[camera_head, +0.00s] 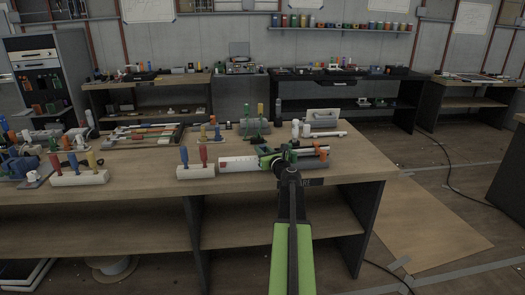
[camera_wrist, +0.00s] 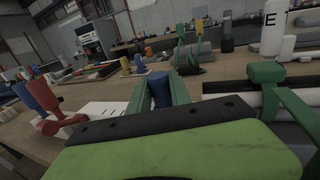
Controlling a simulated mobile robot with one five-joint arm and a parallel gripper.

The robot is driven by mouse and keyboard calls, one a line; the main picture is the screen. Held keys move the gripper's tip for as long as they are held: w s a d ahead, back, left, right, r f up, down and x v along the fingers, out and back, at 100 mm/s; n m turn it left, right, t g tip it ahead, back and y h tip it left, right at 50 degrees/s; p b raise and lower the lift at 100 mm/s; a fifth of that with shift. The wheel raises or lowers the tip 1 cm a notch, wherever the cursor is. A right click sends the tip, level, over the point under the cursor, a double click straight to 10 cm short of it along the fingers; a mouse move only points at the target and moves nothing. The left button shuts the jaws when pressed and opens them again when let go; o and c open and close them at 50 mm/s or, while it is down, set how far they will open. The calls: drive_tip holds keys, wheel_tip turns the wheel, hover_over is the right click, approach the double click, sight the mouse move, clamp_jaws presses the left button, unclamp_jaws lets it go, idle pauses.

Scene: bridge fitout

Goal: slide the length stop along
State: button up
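In the wrist view, a blue knob (camera_wrist: 160,90), perhaps the length stop, stands between the two green fingers of my gripper (camera_wrist: 159,79). The fingers lie close on both sides of it. I cannot tell whether they touch it. The head view shows my gripper (camera_head: 270,157) low over a bench fixture with a white, red-marked scale strip (camera_head: 238,163). My arm and gripper hide the fixture's middle and the knob there. Right of my gripper in the wrist view, a green clamp (camera_wrist: 268,72) sits over the fixture's bars.
A white block with red and blue handles (camera_head: 195,172) stands left of the fixture. An orange knob (camera_head: 321,153) is at its right end. White cylinders (camera_head: 300,130) and a grey roll on a stand (camera_head: 324,119) stand behind. The bench's front strip (camera_head: 345,180) is clear at right.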

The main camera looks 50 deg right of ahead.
clamp_jaws()
drive_tip(key=shift+a, duration=0.1)
idle(0.9)
drive_tip(key=shift+w+a, duration=0.15)
drive_tip(key=o, duration=0.7)
unclamp_jaws()
drive_tip(key=shift+o, duration=0.2)
